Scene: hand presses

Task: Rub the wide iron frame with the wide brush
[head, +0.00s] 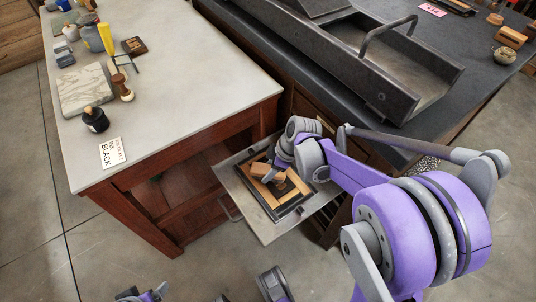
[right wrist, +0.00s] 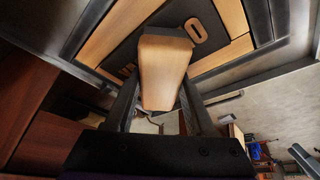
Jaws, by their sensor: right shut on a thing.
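The wide iron frame (head: 258,198) lies flat on a pulled-out grey board between the two tables. It is a dark rim around wooden pieces and a dark middle. The wide brush (head: 262,171), a pale wooden block, is over the frame's far part; it also shows large in the right wrist view (right wrist: 163,68). My right gripper (head: 272,174) is shut on the brush from the right, and its fingers show on both sides of the block. The brush's underside is hidden, so I cannot tell whether it touches the frame. Only purple and grey parts of mine show at the bottom edge; my left fingers are unclear.
The grey board (head: 232,188) juts out beside the pale-topped table (head: 190,85), which bears bottles, a stone slab (head: 86,88) and a "BLACK" card (head: 112,152). A dark metal press bed (head: 370,75) with a handle stands on the dark table. Floor is clear at lower left.

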